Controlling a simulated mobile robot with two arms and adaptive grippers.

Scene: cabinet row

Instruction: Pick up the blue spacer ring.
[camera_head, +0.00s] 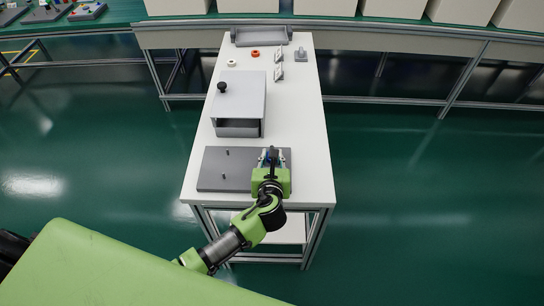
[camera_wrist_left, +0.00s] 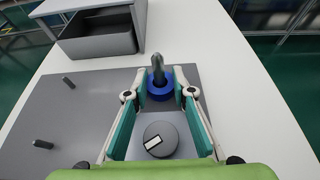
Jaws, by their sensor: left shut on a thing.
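The blue spacer ring (camera_wrist_left: 160,92) sits around an upright grey peg (camera_wrist_left: 158,68) on the grey peg board (camera_wrist_left: 95,110), as the left wrist view shows. My left gripper (camera_wrist_left: 160,82) is shut on the ring, with one fingertip on each side of it. In the head view my left gripper (camera_head: 269,157) is over the right part of the board (camera_head: 238,182), and a little of the blue ring (camera_head: 267,155) shows there. The ring's underside is hidden. My right gripper is in neither view.
Two bare pegs (camera_wrist_left: 68,82) stand on the board's left part. A grey box (camera_head: 240,98) with an open front and a black knob stands behind it. Farther back are a white ring (camera_head: 231,62), an orange ring (camera_head: 255,53) and a grey tray (camera_head: 260,38).

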